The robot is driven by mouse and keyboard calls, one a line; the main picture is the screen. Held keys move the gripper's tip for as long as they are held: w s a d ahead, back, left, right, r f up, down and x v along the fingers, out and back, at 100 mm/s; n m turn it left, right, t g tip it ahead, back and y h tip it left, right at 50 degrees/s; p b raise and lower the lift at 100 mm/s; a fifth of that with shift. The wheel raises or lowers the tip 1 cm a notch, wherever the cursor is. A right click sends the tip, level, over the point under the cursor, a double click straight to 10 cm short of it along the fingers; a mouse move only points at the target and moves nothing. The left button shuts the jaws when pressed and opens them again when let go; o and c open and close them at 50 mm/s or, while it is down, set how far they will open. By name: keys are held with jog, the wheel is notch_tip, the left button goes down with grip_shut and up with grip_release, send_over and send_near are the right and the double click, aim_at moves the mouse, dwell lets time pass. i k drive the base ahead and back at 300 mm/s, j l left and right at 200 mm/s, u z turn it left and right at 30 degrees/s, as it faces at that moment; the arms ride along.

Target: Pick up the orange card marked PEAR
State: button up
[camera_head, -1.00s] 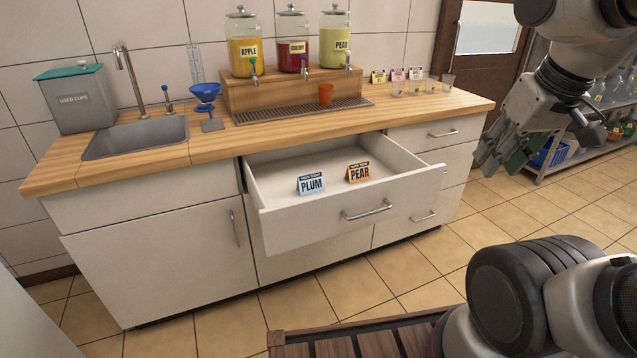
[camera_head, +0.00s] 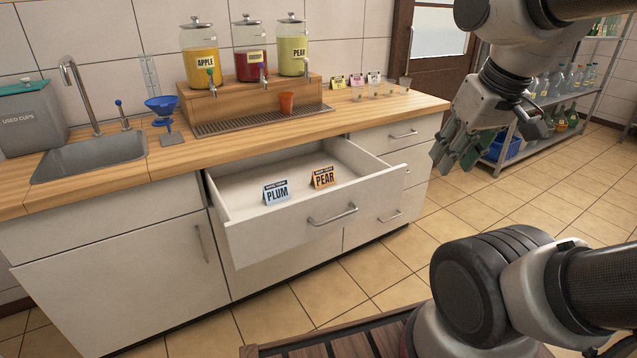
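The orange card marked PEAR (camera_head: 324,178) stands like a small tent in the open drawer (camera_head: 290,232). A light blue card marked PLUM (camera_head: 277,192) stands just left of it in the same drawer. My gripper (camera_head: 452,158) hangs from the arm at the upper right, in front of the counter's right end. It is well to the right of the drawer and above the floor, apart from both cards. Its fingers point down and left. Seen side-on, they do not show clearly whether there is a gap between them. I see nothing held in it.
A shelf (camera_head: 560,130) with bottles stands behind my gripper.

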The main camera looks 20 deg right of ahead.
aim_at(324, 177)
jog(key=i+l, duration=0.1)
jog(key=i, duration=0.45)
jog(key=i+l+z, duration=0.1)
jog(key=i, duration=0.4)
